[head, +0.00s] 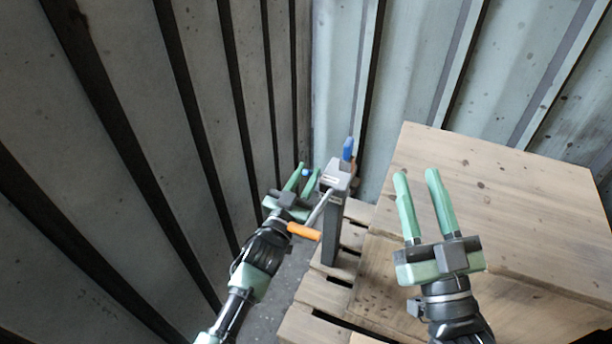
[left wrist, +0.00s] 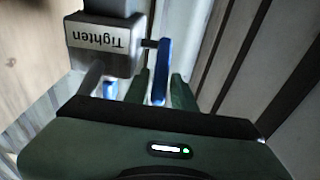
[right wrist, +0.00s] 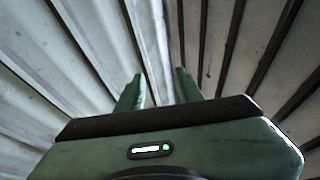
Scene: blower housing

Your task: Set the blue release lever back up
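A grey ratchet-like box (head: 337,173) sits on a dark post. The left wrist view shows its label, "Tighten" (left wrist: 103,43), upside down. A blue lever (left wrist: 160,72) stands on a short pin at the box's side, between the fingers of my left gripper (left wrist: 160,92); contact cannot be told. In the head view a small blue tip (head: 305,172) shows at my left gripper (head: 302,178), which looks open. A second blue piece (head: 348,148) rises behind the box. My right gripper (head: 419,188) is open and empty, pointing upward over the wooden crate.
A metal rod with an orange handle (head: 303,231) sticks out from the box toward me, close by my left wrist. A wooden crate (head: 500,180) stands on the right, on a pallet (head: 322,292). Corrugated walls (head: 120,130) close in on the left and back.

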